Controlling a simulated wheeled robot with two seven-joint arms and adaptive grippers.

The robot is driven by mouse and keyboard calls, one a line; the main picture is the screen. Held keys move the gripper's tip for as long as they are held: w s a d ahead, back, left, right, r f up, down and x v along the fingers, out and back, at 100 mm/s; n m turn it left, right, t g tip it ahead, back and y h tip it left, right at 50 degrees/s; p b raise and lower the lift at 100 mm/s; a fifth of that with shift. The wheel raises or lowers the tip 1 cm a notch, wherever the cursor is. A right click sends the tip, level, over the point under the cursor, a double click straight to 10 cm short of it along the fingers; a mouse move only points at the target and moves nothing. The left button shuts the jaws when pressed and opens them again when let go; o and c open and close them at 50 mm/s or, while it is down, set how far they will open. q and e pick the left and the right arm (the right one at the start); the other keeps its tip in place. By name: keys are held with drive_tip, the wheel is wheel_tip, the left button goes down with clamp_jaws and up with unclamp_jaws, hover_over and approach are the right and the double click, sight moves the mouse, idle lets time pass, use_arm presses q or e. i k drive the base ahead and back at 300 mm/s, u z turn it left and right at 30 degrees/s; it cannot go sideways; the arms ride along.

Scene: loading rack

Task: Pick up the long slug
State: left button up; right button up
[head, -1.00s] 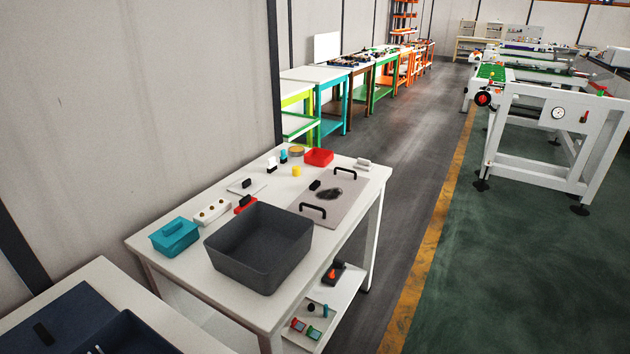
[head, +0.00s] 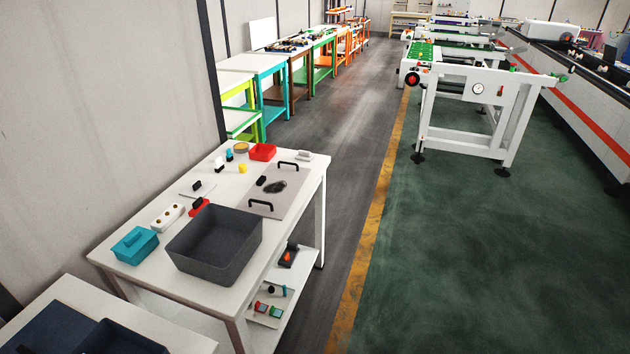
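I cannot make out a long slug for certain in the head view. The white table (head: 150,277) at the lower left carries several small things. A white block with brass-coloured round tops (head: 168,217) lies near its left edge. A yellow cylinder (head: 242,168) stands near the back, with small white and black pieces beside it. A grey tray with two black handles (head: 288,185) lies at the right, with a dark patch on it. Neither of my grippers is in view.
A dark grey bin (head: 214,245), a teal box (head: 134,245) and a red bin (head: 262,152) stand on the table. A lower shelf (head: 290,300) holds small items. A white machine frame (head: 470,130) stands at the right. The green floor (head: 480,260) is open.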

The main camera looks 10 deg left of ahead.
sight(262, 179)
drive_tip(key=z, duration=0.2)
drive_tip(key=i, duration=3.25)
drive_tip(key=u, duration=2.85)
